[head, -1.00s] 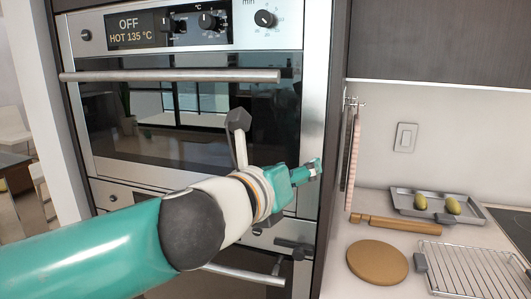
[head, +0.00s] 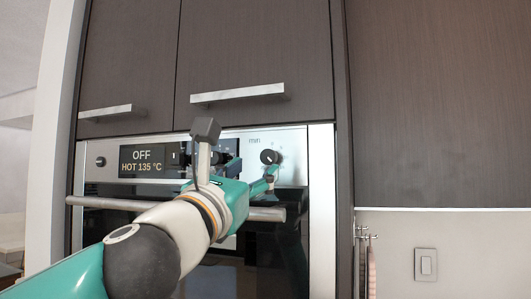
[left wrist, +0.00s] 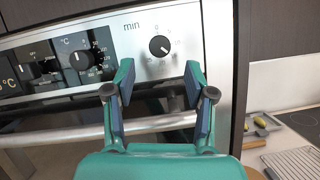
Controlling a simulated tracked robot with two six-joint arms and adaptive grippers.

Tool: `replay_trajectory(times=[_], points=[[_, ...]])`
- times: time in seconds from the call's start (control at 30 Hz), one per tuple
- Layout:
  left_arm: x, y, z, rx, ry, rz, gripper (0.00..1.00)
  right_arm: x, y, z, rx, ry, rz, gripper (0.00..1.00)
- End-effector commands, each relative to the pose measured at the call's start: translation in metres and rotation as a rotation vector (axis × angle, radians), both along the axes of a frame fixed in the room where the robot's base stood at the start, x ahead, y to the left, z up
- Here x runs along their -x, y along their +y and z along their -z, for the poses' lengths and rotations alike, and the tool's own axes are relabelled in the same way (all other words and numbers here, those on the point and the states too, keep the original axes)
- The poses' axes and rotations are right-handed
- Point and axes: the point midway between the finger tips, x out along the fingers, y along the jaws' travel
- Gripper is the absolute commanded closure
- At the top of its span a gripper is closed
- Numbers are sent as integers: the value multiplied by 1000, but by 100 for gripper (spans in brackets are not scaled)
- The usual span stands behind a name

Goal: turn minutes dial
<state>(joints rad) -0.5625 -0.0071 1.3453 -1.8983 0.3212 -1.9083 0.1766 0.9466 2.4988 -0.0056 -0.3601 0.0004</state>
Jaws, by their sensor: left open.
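The minutes dial is a round black knob (head: 269,157) under the "min" label on the steel panel of the upper oven. In the left wrist view the dial (left wrist: 160,46) has a white pointer mark angled down to the right, with small numbers around it. My left gripper (head: 253,168) is in front of the panel, just below and left of the dial. In the left wrist view its two teal fingers (left wrist: 160,76) are spread apart and empty, with the dial beyond the gap between them. My right gripper is not in view.
The display (head: 145,160) reads OFF and HOT 135 °C. A temperature knob (left wrist: 80,60) sits left of the minutes dial. Dark cabinets with a handle (head: 238,94) are above. A tray (left wrist: 262,124) lies on the counter at right.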

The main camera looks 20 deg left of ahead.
Motion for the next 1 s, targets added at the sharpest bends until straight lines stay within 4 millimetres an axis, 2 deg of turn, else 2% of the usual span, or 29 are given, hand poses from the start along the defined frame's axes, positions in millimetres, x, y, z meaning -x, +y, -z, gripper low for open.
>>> replay_trajectory(times=[0.1, 0.3, 0.5, 0.73, 0.77, 1.0], points=[[-24, -2, -12, -1, 3, -2, 45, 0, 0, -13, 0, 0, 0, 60], [-48, -5, -21, -1, 2, -2, 45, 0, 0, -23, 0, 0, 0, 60], [-56, -6, -23, -1, 1, -1, 45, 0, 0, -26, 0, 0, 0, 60], [-57, -6, -22, 0, 1, -1, 45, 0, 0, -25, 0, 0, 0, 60], [-57, -6, -22, 0, 1, -1, 47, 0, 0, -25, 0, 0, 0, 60], [-56, -6, -23, 0, 1, -1, 87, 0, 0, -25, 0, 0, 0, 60]])
